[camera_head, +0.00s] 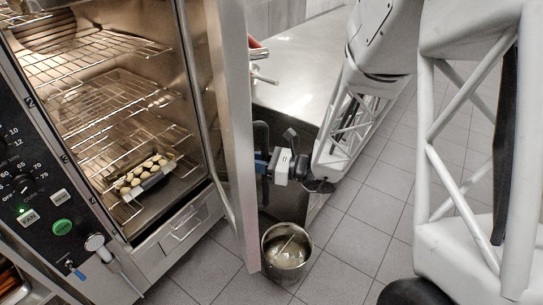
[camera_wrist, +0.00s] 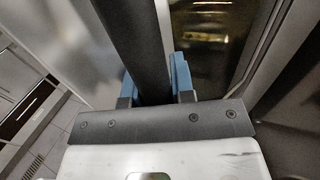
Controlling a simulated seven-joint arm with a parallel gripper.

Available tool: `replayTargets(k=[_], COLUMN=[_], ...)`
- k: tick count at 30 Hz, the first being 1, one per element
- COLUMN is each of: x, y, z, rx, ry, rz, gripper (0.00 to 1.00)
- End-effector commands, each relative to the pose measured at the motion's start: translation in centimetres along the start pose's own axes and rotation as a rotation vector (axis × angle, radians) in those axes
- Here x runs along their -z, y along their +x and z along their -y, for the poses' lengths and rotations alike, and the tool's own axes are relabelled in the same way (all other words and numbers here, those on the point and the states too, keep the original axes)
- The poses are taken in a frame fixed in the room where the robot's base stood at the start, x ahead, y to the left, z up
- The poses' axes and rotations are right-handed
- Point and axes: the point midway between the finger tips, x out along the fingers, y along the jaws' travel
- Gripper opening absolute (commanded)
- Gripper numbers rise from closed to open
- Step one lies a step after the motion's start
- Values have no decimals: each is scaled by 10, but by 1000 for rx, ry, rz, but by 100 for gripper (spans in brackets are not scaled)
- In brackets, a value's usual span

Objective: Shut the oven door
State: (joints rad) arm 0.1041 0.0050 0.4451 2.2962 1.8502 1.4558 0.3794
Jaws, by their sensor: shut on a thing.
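The oven (camera_head: 100,120) stands at the left of the head view, its lit cavity exposed. Its door (camera_head: 232,120) stands wide open, seen nearly edge-on. My gripper (camera_head: 264,162) is on the door's outer side, at the dark upright handle (camera_head: 261,137). In the wrist view the black handle bar (camera_wrist: 133,38) runs between the blue fingers of my gripper (camera_wrist: 155,82), which is shut on it. The door's window (camera_wrist: 215,35) shows beside the bar. In the head view the door's edge hides part of the fingers.
Wire racks (camera_head: 115,95) and a small tray of round pale pieces (camera_head: 142,180) are inside the oven. A metal pot (camera_head: 287,262) is on the tiled floor below the door. A steel counter (camera_head: 300,70) lies behind the door. Floor tiles at right are partly clear.

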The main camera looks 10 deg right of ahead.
Motion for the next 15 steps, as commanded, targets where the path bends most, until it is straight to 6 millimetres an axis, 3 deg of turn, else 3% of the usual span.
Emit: replayTargets(k=[15], x=[-2], y=[69], z=[-49], rx=[-18], ry=[-6], rz=[2], gripper=[0])
